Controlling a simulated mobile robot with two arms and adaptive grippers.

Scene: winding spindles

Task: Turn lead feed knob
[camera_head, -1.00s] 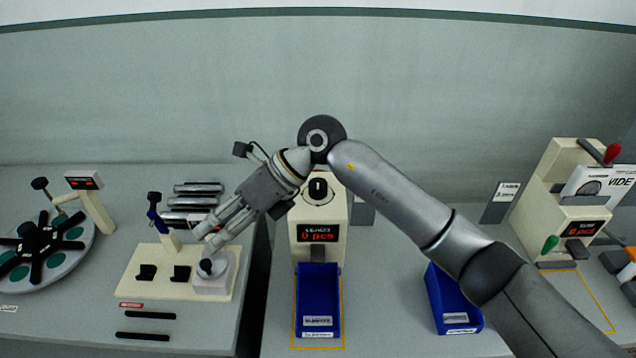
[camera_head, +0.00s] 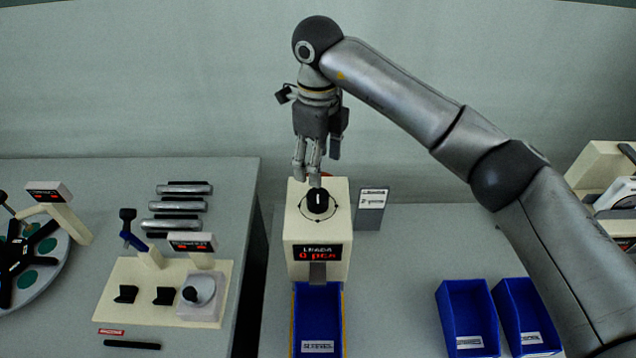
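The lead feed knob (camera_head: 318,201) is a black round knob with a white mark, on top of the cream lead feeder box (camera_head: 318,227). The box's red display reads 0 pcs. My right gripper (camera_head: 308,180) points down just above and behind the knob, slightly to its left. Its fingers look a little apart, with nothing between them. One fingertip overlaps the knob's top edge in the picture; I cannot tell whether they touch. My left gripper is not in view.
A blue bin (camera_head: 319,315) sits below the feeder's chute. Two more blue bins (camera_head: 467,318) stand at the right. A grey sign (camera_head: 371,210) is beside the feeder. A cream fixture (camera_head: 140,292) and metal bars (camera_head: 178,206) are on the left table, with a gap between tables.

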